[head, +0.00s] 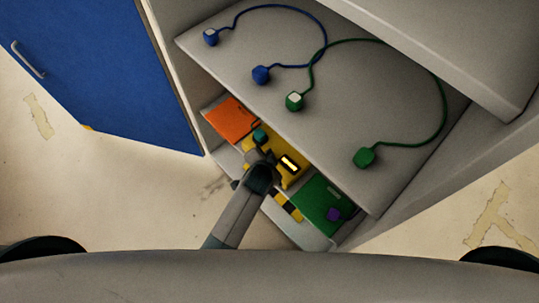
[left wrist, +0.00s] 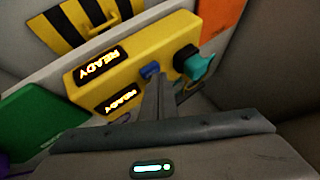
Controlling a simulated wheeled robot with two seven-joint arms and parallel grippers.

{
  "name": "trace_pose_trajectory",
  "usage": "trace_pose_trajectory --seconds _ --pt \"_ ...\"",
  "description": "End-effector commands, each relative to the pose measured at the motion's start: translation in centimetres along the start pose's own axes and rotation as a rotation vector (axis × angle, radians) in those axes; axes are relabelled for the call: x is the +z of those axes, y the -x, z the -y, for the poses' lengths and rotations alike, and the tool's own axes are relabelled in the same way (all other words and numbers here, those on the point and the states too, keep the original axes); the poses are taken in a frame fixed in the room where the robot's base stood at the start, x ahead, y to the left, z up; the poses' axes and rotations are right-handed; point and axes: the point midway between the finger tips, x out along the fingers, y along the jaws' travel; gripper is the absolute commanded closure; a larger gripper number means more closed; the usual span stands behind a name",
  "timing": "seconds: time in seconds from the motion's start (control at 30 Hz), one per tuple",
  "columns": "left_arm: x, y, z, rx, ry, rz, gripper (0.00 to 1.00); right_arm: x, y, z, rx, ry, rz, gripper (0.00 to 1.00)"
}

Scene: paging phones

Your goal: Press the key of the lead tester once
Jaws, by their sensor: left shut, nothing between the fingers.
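The lead tester looks to be the yellow box (head: 297,178) in the open cabinet, between an orange and a green panel. In the left wrist view the yellow box (left wrist: 140,48) has lit displays (left wrist: 100,66) that seem to read READY. A small blue key (left wrist: 149,71) and a teal knob on a dark base (left wrist: 196,65) stick out of it. My left gripper (left wrist: 157,80) is shut and empty, its fingertips right by the blue key. I cannot tell whether they touch it. In the head view my left gripper (head: 258,157) covers part of the box. My right gripper is not in view.
The cabinet shelf (head: 235,65) above bears a blue cable (head: 262,74) and a green cable (head: 364,157) with plugs. An orange panel (head: 231,118) and a green panel (head: 315,203) flank the box. A blue door (head: 95,75) stands open at left. Black-yellow stripes (left wrist: 85,25) lie beyond the box.

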Motion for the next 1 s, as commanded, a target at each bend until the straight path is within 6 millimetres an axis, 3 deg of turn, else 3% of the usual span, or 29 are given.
trace_pose_trajectory --seconds 0.3,0.83,1.0 --pt "0.2 -0.2 -0.2 0.0 0.0 0.0 1.0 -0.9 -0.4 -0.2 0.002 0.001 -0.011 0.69" --pt "0.3 -0.4 -0.3 0.0 0.0 0.0 1.0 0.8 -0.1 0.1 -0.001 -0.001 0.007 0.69" --pt "0.2 -0.3 -0.2 0.0 0.0 0.001 1.0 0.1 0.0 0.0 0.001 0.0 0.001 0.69"
